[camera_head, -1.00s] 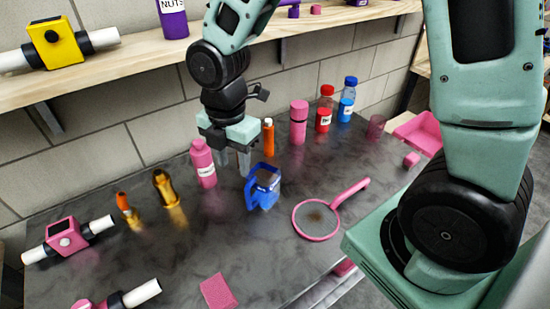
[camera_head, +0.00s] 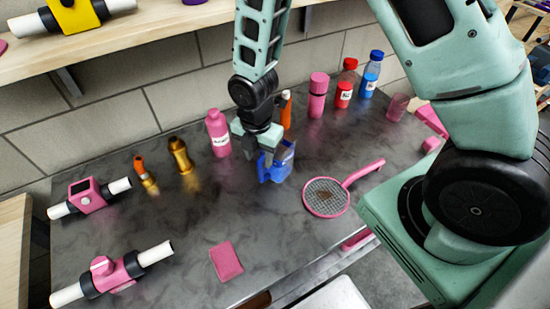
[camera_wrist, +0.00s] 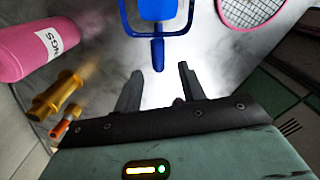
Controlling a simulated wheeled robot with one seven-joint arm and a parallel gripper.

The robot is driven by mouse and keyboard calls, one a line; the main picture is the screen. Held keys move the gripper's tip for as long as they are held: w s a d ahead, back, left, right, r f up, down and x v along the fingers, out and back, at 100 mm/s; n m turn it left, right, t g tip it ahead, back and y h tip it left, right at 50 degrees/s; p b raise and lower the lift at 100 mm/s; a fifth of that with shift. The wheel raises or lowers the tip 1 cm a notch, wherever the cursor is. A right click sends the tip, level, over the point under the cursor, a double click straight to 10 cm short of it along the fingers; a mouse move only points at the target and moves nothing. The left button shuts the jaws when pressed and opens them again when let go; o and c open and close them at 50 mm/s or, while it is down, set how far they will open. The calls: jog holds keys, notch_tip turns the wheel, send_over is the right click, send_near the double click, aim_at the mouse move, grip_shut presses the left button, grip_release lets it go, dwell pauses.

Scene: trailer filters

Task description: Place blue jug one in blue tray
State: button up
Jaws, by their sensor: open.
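The blue jug (camera_head: 281,162) stands on the dark table, partly hidden behind my gripper in the head view. In the wrist view the blue jug (camera_wrist: 158,12) is at the top middle, with its handle pointing toward my fingers. My gripper (camera_head: 262,172) is low over the table, at the left side of the jug. In the wrist view my gripper (camera_wrist: 160,80) is open, with its two fingers apart and nothing between them; the jug lies beyond the fingertips. No blue tray shows in these views.
A pink bottle (camera_head: 218,133) stands left of my gripper, and an orange bottle (camera_head: 286,112) stands behind it. A pink strainer (camera_head: 326,197) lies to the right. Gold fittings (camera_head: 180,155) stand further left. Pink, red and blue bottles line the back. The table's front middle is mostly clear.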

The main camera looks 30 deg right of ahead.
aim_at(281, 167)
jog(key=shift+w+f+p, duration=0.1)
jog(key=shift+f+p, duration=0.95)
jog(key=shift+f, duration=1.75)
grip_shut()
